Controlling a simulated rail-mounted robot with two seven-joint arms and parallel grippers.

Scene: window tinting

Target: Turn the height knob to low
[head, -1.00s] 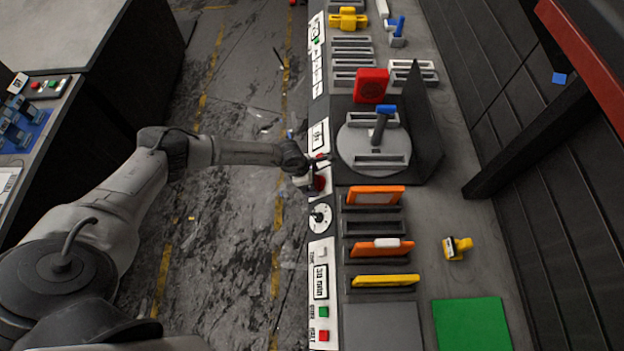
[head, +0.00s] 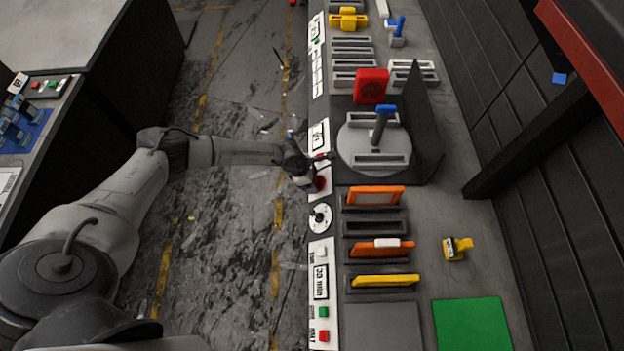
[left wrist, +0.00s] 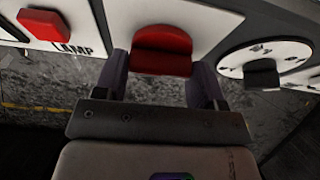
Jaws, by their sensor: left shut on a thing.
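A red knob (left wrist: 162,52) stands out from a white panel on the front edge of the bench. My left gripper (left wrist: 160,85) is shut on it, one finger on each side, in the left wrist view. In the head view my left gripper (head: 308,183) is at the same red knob (head: 321,180), partly covering it. A round white dial with a dark knob (left wrist: 262,74) is just to the right; it also shows in the head view (head: 319,216). I cannot read a height label on either. My right gripper is not in view.
A red button (left wrist: 40,24) marked LAMP is left of the knob in the wrist view. On the bench are a grey turntable (head: 360,150), slotted holders with orange frames (head: 374,196), and a green mat (head: 472,325). The floor beside the bench is open.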

